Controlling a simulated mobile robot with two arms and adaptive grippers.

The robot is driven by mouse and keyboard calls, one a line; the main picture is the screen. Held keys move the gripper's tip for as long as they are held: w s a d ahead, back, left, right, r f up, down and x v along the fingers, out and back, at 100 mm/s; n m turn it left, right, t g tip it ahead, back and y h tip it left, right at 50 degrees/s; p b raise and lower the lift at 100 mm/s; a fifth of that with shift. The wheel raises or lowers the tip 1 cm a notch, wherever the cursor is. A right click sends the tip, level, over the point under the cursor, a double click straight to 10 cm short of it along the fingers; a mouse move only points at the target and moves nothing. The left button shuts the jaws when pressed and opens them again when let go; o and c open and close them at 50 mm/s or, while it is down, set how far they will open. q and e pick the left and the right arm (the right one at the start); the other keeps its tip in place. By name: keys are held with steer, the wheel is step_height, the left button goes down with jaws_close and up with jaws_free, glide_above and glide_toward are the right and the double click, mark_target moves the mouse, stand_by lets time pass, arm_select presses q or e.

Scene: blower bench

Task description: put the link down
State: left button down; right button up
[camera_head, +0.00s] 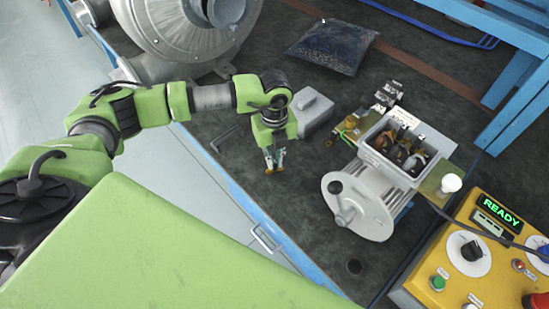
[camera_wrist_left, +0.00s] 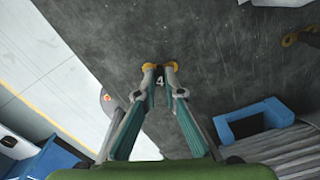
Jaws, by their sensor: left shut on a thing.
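My left gripper (camera_head: 274,166) hangs low over the dark bench mat, left of the motor, with its fingers closed together. In the left wrist view its fingertips (camera_wrist_left: 160,70) nearly meet over the bare mat, with brass-coloured bits at the tips. The link is too small and too covered by the fingers to make out clearly. A small white "4" shows between the fingers; I cannot tell what it is on. I cannot tell whether the tips touch the mat. The motor (camera_head: 362,205) has an open terminal box (camera_head: 372,150) with wires inside. My right gripper is not in view.
A grey box-shaped cover (camera_head: 311,112) stands just behind the gripper. A bent hex key (camera_head: 222,137) lies to its left. A large blower housing (camera_head: 180,35), a dark bag (camera_head: 333,46) and a yellow control box (camera_head: 470,255) stand around. The mat before the gripper is clear.

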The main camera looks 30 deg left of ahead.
mark_target(275, 162)
arm_select(q)
steer(key=c, duration=2.1)
jaws_free()
steer(key=shift+c, duration=0.2)
steer(key=shift+r+p, duration=0.4)
steer(key=shift+r, duration=0.15)
step_height(275, 162, up, 12)
steer(key=b, duration=0.2)
steer(key=shift+f, duration=0.2)
steer(key=shift+f, duration=0.1)
